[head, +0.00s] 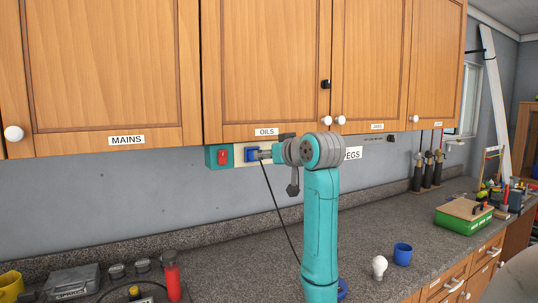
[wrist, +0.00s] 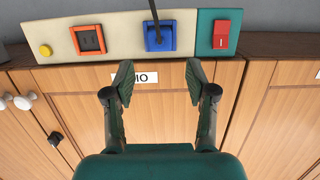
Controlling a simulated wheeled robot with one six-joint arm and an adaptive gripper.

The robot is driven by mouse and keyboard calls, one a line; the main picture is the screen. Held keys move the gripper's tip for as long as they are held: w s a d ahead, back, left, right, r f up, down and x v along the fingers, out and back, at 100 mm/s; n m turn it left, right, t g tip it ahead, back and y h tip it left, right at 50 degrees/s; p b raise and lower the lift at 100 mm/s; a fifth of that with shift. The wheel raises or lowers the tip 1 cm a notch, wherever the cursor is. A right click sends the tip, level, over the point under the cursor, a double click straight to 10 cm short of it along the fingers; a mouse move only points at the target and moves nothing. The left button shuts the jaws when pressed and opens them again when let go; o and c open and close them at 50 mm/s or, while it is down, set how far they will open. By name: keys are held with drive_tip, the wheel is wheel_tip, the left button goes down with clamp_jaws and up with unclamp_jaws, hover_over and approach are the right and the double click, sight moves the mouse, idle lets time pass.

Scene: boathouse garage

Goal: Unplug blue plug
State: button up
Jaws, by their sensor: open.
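The blue plug (wrist: 160,37) sits at a beige wall panel (wrist: 125,22), with a dark cord running from it. It also shows in the head view (head: 250,155), where the cord hangs down to the worktop. My gripper (wrist: 158,75) is open and empty, its two fingertips spread either side of the plug's line and short of it in the wrist view. In the head view my gripper (head: 266,153) is just right of the plug, and the arm hides part of the panel. I cannot tell the exact gap.
An orange-framed socket (wrist: 90,39), a yellow button (wrist: 45,50) and a red switch (wrist: 221,35) flank the plug. Wooden cabinets (head: 265,60) hang directly above the panel. On the worktop (head: 225,270) are a light bulb (head: 379,268), a blue mug (head: 402,254) and a red cylinder (head: 171,275).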

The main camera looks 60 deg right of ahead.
drive_tip(key=x, duration=0.8)
idle(0.4)
drive_tip(key=shift+f, duration=0.1)
clamp_jaws()
drive_tip(key=shift+f+v, duration=0.2)
drive_tip(key=shift+v, duration=0.8)
drive_tip(key=shift+f+v, duration=0.15)
drive_tip(key=shift+v, duration=0.8)
drive_tip(key=shift+f+v, duration=0.2)
drive_tip(key=shift+v, duration=0.8)
drive_tip(key=shift+a, duration=0.1)
